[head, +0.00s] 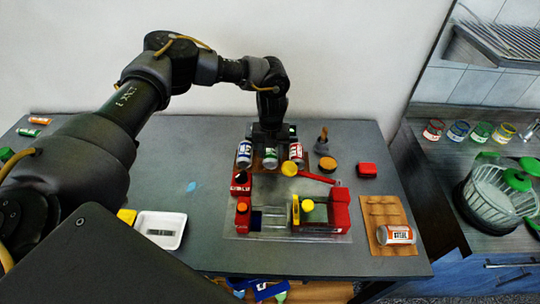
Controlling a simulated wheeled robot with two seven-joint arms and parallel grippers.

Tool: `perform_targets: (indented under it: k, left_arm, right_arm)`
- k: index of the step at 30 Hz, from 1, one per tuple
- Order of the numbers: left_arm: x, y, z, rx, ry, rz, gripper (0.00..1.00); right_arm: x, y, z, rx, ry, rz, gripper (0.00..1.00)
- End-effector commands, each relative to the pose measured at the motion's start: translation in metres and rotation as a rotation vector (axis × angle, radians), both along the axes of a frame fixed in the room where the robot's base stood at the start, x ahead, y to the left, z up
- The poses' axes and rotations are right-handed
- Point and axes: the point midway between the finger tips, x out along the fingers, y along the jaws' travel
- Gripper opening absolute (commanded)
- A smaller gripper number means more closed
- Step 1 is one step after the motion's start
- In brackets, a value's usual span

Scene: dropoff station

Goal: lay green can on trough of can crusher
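The green can (270,159) stands between a blue can (244,156) and a red can (296,154) at the back middle of the table. My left gripper (270,141) points down directly behind and over the green can. Its fingertips are hidden by the cans, so I cannot tell whether it is open or shut on the green can. The red can crusher (340,212) lies in front of the cans, with its pale trough (272,223) between its red end blocks. The trough looks empty. My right gripper is out of view.
A white tray (142,234) lies left of the crusher. A silver-and-orange can (396,235) lies on a wooden board (377,213) at right. The table's left middle is mostly free.

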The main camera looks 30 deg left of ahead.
Motion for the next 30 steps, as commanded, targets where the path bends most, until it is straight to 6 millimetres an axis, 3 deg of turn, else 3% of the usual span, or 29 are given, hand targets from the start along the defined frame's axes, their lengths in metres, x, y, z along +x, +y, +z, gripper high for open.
perform_targets:
  k: [8,24,30]
  left_arm:
    - [0.000,0.000,0.003,0.000,0.000,0.000,0.36]
    - [0.000,0.000,0.046,0.000,-0.001,0.000,0.36]
    - [0.000,0.000,0.051,0.001,0.000,0.000,0.36]
  right_arm:
    - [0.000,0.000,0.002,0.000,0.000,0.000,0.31]
    - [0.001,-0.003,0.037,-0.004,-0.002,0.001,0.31]
    - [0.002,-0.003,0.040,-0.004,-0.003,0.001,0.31]
